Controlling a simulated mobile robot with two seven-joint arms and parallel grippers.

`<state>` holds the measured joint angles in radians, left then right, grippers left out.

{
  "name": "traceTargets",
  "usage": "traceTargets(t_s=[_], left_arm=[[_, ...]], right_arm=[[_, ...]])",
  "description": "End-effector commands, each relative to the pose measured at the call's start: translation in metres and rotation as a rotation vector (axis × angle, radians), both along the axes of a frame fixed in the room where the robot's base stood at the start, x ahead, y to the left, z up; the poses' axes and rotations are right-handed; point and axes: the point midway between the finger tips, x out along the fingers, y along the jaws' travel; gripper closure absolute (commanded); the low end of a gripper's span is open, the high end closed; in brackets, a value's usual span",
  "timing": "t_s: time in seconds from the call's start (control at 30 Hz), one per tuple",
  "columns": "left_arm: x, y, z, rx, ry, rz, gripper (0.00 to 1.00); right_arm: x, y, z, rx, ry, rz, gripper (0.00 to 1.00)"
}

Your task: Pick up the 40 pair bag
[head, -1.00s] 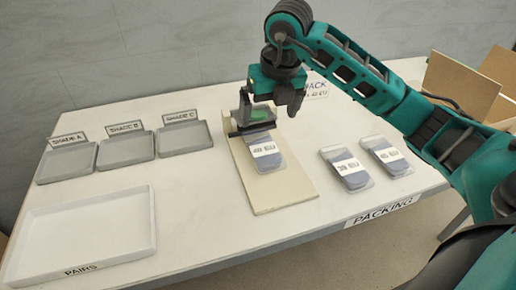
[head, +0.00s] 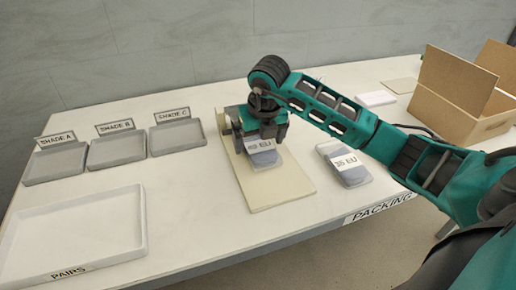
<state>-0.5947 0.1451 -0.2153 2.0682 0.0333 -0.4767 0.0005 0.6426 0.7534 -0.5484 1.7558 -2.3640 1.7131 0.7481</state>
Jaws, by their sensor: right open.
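A clear bag with a grey content and a white label, which seems to read 40 EU (head: 263,157), lies on the cream board (head: 270,193). Its far end is hidden under my right gripper. My right gripper (head: 262,138) is open, pointing down over the far end of this bag, close to it; I cannot tell whether it touches. The eyelet press at the board's far end is mostly hidden behind the gripper. A second similar bag (head: 348,171), its label hard to read, lies right of the board. My left gripper is not in view.
Three grey shade trays, A (head: 55,180), B (head: 115,165) and C (head: 178,153), stand at the left. A white pairs tray (head: 143,222) is at the front left. A cardboard box (head: 450,100) stands at the back right, with a white block (head: 375,98) beside it.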

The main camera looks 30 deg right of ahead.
Motion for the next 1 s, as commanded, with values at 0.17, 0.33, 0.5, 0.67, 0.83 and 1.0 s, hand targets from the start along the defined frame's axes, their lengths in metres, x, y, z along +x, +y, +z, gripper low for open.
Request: traceTargets(t_s=[0.17,0.33,0.5,0.67,0.83,1.0], left_arm=[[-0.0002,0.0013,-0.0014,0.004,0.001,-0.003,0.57],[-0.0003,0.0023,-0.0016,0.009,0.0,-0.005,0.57],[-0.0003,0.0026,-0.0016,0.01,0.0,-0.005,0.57],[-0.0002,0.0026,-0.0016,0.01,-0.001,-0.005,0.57],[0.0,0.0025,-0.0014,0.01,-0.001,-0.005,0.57],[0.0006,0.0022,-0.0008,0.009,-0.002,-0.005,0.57]], right_arm=[[0.0015,-0.0001,-0.0037,0.0,-0.002,0.001,0.0],[0.0013,-0.0001,-0.0037,0.0,-0.001,0.001,0.09],[0.0014,-0.0001,-0.0035,0.0,-0.001,0.001,0.25],[0.0014,-0.0002,-0.0035,0.001,-0.001,0.0,0.4],[0.0015,-0.0003,-0.003,0.0,-0.003,0.0,0.55],[0.0015,-0.0003,-0.0029,0.0,-0.003,0.0,0.55]])
